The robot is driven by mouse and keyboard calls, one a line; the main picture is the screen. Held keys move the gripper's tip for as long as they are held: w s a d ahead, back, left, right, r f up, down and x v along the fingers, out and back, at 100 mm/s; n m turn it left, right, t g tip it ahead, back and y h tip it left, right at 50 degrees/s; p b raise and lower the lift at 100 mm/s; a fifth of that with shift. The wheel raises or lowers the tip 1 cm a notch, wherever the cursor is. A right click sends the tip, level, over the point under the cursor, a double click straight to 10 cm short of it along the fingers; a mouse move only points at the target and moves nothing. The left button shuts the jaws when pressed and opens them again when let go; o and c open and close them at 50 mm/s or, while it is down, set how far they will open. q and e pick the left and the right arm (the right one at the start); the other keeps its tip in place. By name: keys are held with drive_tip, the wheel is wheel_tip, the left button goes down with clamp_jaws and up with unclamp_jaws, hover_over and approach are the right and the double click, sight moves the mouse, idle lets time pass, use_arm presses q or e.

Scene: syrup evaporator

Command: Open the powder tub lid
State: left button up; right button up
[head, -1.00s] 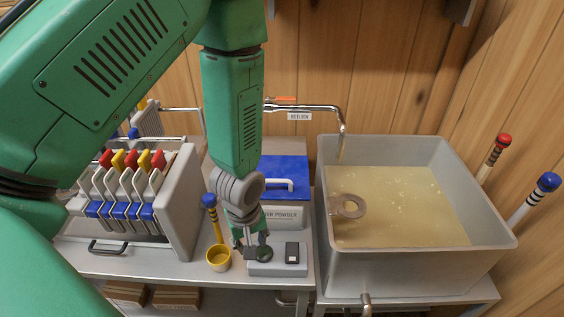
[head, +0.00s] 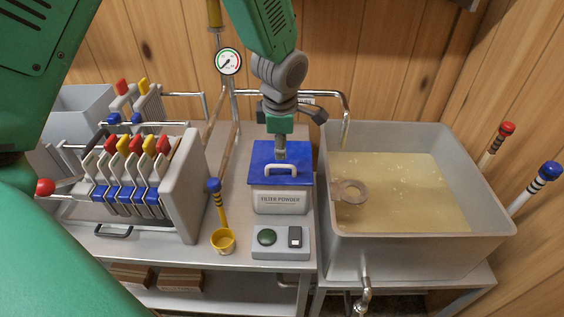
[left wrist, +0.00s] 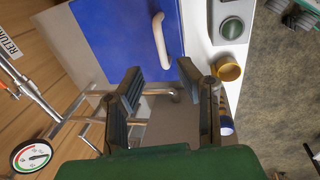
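The powder tub (head: 280,200) is a white box labelled "FILTER POWDER" on the metal table. Its blue lid (head: 262,160) lies flat and closed on top, with a white loop handle (head: 281,168). In the left wrist view the lid (left wrist: 115,40) and handle (left wrist: 158,42) lie just beyond my fingertips. My left gripper (head: 280,152) is above the lid, close to the handle in the head view. My right gripper is out of view.
A small box with a green button (head: 267,237) and a yellow scoop (head: 223,240) stand in front of the tub. A filter press (head: 140,180) is at left, a grey basin (head: 420,240) at right. A gauge (head: 228,61) and pipes stand behind.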

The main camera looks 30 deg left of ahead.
sight(281, 166)
use_arm(q)
drive_tip(key=f, duration=0.4)
drive_tip(key=w+f, duration=0.1)
drive_tip(key=f, duration=0.1)
drive_tip(key=shift+a, duration=0.35)
drive_tip(key=shift+d+f, duration=0.15)
drive_tip(key=shift+f, duration=0.35)
clamp_jaws()
